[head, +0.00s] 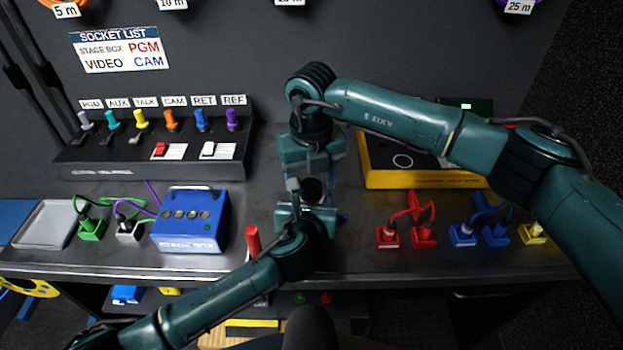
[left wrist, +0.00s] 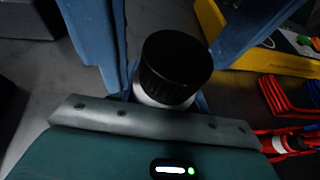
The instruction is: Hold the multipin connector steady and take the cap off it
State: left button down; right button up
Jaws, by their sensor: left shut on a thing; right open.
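The multipin connector (left wrist: 160,98) is pale and mostly hidden below its black ribbed cap (left wrist: 175,62). The cap also shows in the head view (head: 312,188), upright on the connector. My left gripper (head: 308,206) comes from the front and is shut on the connector's body below the cap, above the bench; its fingertips are largely hidden. My right gripper (head: 313,178) comes from behind and above. It is open, its blue fingers on either side of the cap with visible gaps in the left wrist view.
A yellow-edged device (head: 425,180) is behind on the right. Red, blue and yellow connectors with cables line the bench to the right. The socket panel (head: 150,165) stands at the back left.

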notch_tip(320, 180, up, 5)
jog(key=shift+a+f, duration=0.1)
jog(key=shift+f, duration=0.1)
notch_tip(320, 180, up, 3)
jog(key=m, duration=0.3)
jog(key=shift+s, duration=0.1)
jog(key=shift+f, duration=3.85)
jog(key=shift+c, duration=0.7)
jog(key=c, duration=1)
jog(key=shift+o, duration=0.2)
jog(key=n, duration=0.3)
jog(key=o, duration=1.1)
